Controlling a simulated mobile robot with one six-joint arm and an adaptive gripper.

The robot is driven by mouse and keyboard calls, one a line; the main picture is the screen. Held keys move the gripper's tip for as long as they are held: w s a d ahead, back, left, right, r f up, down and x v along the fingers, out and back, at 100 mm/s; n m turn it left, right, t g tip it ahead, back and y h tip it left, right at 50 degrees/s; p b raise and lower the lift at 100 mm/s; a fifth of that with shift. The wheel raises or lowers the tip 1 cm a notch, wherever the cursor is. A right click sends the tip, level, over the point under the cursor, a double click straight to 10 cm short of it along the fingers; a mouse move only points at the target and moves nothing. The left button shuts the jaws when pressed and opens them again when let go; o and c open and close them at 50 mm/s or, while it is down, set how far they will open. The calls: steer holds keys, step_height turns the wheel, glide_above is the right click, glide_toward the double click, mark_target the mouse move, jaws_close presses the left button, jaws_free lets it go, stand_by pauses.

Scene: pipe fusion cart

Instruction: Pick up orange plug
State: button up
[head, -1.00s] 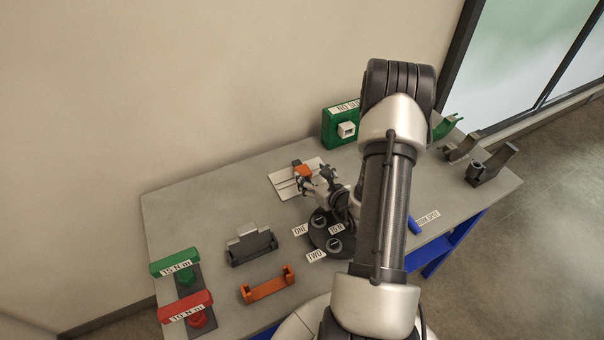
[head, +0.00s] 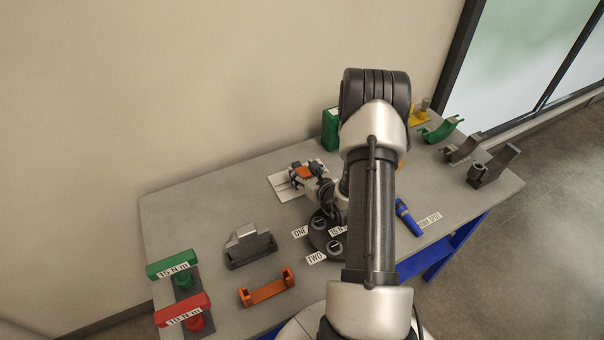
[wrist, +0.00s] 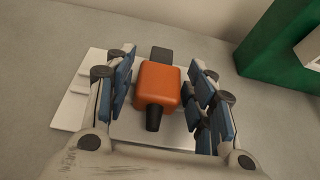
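The orange plug (wrist: 158,87) is a rounded orange block with a dark stub at each end. In the wrist view it sits over a light plate (wrist: 150,132). My gripper (wrist: 160,88) is open, with one blue-padded finger on each side of the plug. Narrow gaps show between the pads and the plug, so I see no grip on it. In the head view the plug's orange top (head: 304,172) shows at my gripper (head: 306,178), partly hidden by the fingers.
A green box (wrist: 285,50) stands right of my gripper. The bench also holds an orange bracket (head: 266,288), a grey holder (head: 250,250), green (head: 174,264) and red (head: 183,310) torque handles, and a blue tool (head: 408,218). The bench's left-back area is clear.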

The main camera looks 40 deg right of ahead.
steer(key=c, duration=0.8)
